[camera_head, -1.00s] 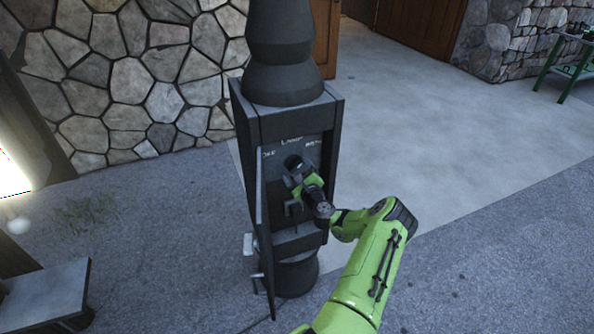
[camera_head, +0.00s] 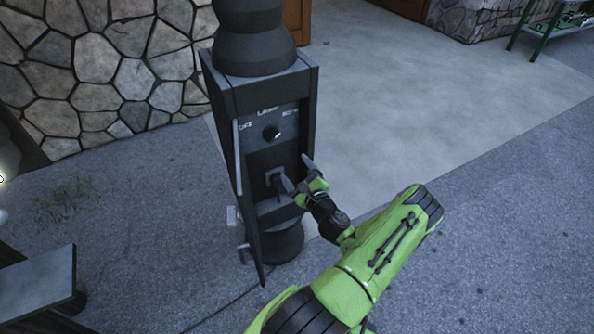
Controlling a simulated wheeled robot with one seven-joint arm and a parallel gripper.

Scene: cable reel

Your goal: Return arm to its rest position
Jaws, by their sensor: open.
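My green arm (camera_head: 380,255) reaches in from the bottom of the picture toward the dark cabinet. My gripper (camera_head: 296,172) is open, with its two dark fingers apart and nothing visible between them. One finger overlaps a dark block (camera_head: 275,177) inside the cabinet in this view. I cannot tell whether they touch.
The cabinet (camera_head: 308,105) stands on a dark post, its narrow door (camera_head: 246,215) open on the left. A stone wall (camera_head: 110,75) is behind. A dark cart (camera_head: 40,285) stands lower left, a green-legged table (camera_head: 530,30) upper right. Pavement to the right is clear.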

